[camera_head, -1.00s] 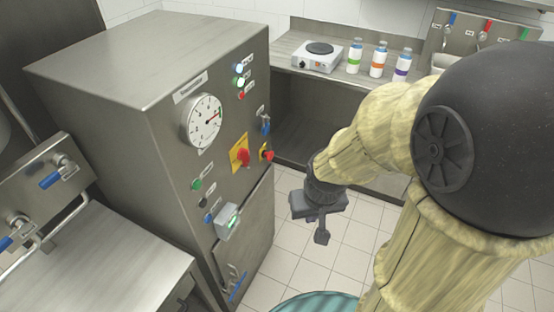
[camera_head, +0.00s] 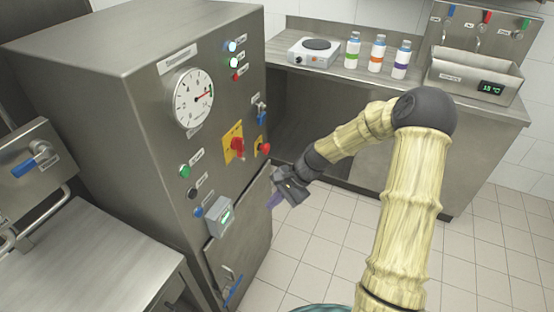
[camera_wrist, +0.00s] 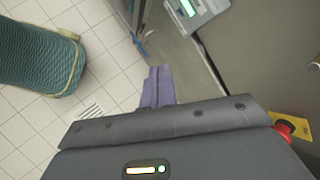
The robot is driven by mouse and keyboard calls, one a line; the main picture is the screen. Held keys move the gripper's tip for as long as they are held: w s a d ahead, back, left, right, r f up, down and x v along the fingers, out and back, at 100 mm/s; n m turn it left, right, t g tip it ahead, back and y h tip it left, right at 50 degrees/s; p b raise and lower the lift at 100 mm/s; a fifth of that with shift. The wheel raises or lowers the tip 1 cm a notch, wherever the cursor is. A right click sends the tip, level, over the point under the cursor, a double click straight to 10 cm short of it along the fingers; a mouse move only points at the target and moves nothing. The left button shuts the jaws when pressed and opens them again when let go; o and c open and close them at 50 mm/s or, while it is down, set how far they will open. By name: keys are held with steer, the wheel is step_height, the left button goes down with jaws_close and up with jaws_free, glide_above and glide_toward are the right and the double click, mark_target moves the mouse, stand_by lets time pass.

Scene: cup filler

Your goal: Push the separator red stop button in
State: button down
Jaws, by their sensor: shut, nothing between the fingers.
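The steel separator cabinet (camera_head: 160,90) stands at left in the head view. A red mushroom button (camera_head: 264,149) sticks out from the right side of its front panel.
A dial gauge (camera_head: 193,98), green button (camera_head: 184,171), blue button (camera_head: 197,212) and small display box (camera_head: 220,216) share the panel. A counter (camera_head: 330,73) with a hot plate (camera_head: 314,51) and bottles stands behind. The tiled floor (camera_head: 330,250) is clear.

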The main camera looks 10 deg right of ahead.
steer(key=w+f+m+t+y+b, duration=0.1)
steer(key=w+f+m+y+b, duration=0.15)
steer(key=w, duration=0.25)
steer(key=m+t+y+b, duration=0.45)
steer(key=m+t, duration=0.45)
steer(key=m, duration=0.3)
glide_toward(269, 149)
steer(key=v, duration=0.7)
steer(key=shift+s+f, duration=0.2)
steer(key=shift+f, duration=0.05)
steer(key=shift+a, duration=0.1)
steer(key=x, duration=0.9)
steer(key=p+x, duration=0.1)
steer(key=x, duration=0.4)
steer(key=shift+r, duration=0.3)
